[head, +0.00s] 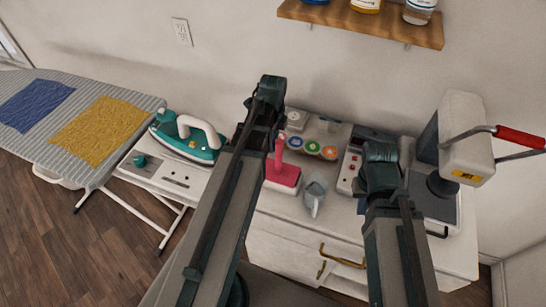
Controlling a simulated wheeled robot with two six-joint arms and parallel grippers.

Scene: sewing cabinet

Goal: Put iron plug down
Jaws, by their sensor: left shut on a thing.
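A teal and white iron (192,138) rests at the right end of the ironing board. My left arm reaches up the middle, and its gripper (241,131) is just right of the iron, mostly hidden behind my own arm links. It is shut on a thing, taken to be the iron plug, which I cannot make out. A small teal piece (141,160) lies on the white panel below the iron; I cannot tell what it is. My right gripper (380,178) is over the cabinet's right part, its fingers hidden by my wrist.
The white cabinet top (335,222) holds a pink stand (283,175), a grey jug (314,192), several coloured spools (312,148) and a control box. A large press with a red handle (519,137) stands at right. A wall outlet (182,32) is at upper left; a shelf (365,24) hangs above.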

